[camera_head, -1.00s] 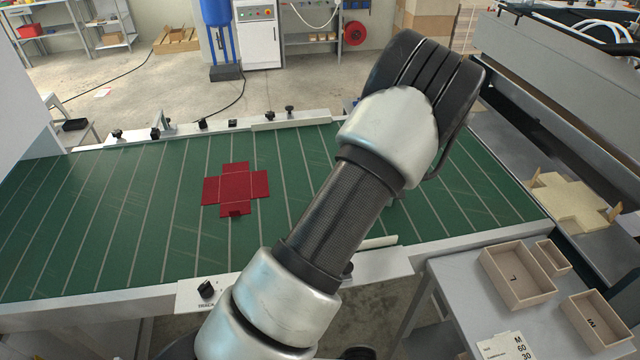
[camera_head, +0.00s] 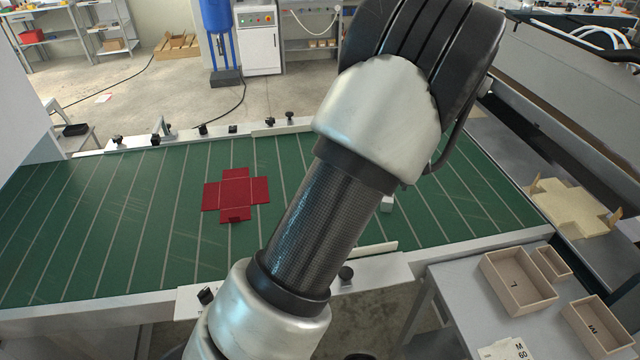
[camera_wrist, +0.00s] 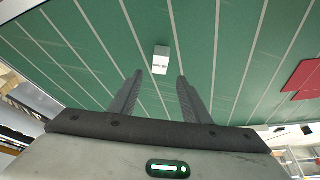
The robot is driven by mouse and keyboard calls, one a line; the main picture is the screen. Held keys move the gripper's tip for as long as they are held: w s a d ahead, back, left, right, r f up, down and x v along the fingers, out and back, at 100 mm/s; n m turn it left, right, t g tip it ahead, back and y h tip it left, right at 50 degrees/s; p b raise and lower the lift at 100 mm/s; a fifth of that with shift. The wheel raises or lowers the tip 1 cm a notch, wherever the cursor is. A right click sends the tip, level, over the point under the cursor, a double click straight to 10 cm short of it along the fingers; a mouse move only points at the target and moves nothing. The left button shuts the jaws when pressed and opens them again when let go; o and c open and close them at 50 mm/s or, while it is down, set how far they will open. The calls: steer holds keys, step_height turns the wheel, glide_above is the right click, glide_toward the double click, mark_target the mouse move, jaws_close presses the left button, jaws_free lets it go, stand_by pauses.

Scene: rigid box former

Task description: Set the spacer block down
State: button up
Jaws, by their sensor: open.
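The spacer block is a small white block with a dark marking on one face. In the wrist view the spacer block (camera_wrist: 161,60) rests on the green belt, beyond my fingertips and apart from them. My gripper (camera_wrist: 158,78) is open, with nothing between its two dark fingers. In the head view a pale piece of the spacer block (camera_head: 387,203) shows just right of my arm. My gripper is hidden behind my arm in the head view.
A red cross-shaped blank (camera_head: 236,195) lies flat on the green belt (camera_head: 110,230), left of my arm. Wooden trays (camera_head: 518,281) stand on a grey side table at right. A cream cross-shaped piece (camera_head: 572,208) lies behind them. The left belt is clear.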

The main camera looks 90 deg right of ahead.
steer(key=v, duration=0.2)
steer(key=shift+a+r, duration=0.15)
steer(key=shift+r, duration=0.25)
stand_by(1.3)
